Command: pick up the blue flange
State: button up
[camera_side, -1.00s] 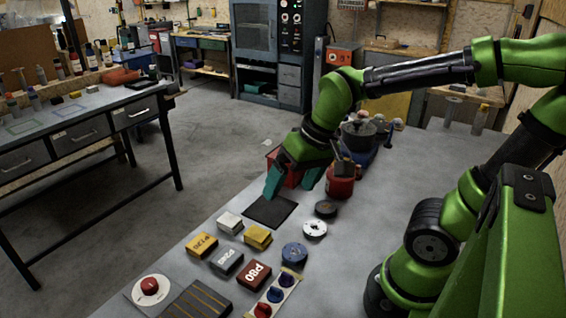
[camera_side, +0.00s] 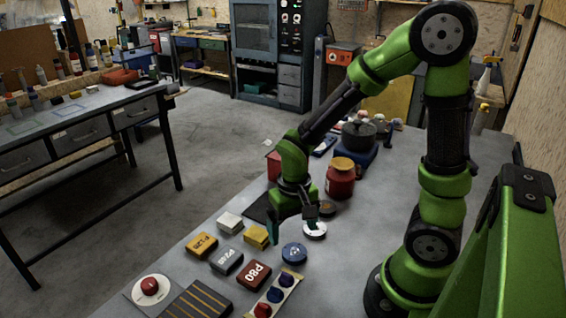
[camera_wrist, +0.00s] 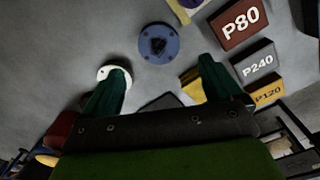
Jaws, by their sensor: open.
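The blue flange (camera_side: 294,253) is a round disc lying flat on the grey table, between the red P80 block and the white flange. In the wrist view the blue flange (camera_wrist: 158,44) shows whole, with a dark centre, ahead of the fingers. My gripper (camera_side: 292,232) hangs low over the table, just behind the blue flange and beside the white flange (camera_side: 314,230). Its teal fingers are spread and nothing is between them; the wrist view also shows my gripper (camera_wrist: 160,80) open. In that view the left finger partly covers the white flange (camera_wrist: 112,74).
The red P80 block (camera_side: 254,274), a grey P240 block (camera_side: 226,262) and yellow blocks lie left of the flange. A panel with coloured knobs (camera_side: 273,294) lies in front. A dark flange (camera_side: 327,208) and red canister (camera_side: 341,180) stand behind.

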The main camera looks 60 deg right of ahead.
aim_at(294, 251)
jog(key=shift+s+a+f, duration=0.1)
jog(key=shift+s+f, duration=0.1)
jog(key=shift+f, duration=1.3)
jog(key=shift+s+a+f, duration=0.1)
jog(key=shift+s+f, duration=0.1)
jog(key=shift+f, duration=1.25)
jog(key=shift+c, duration=0.3)
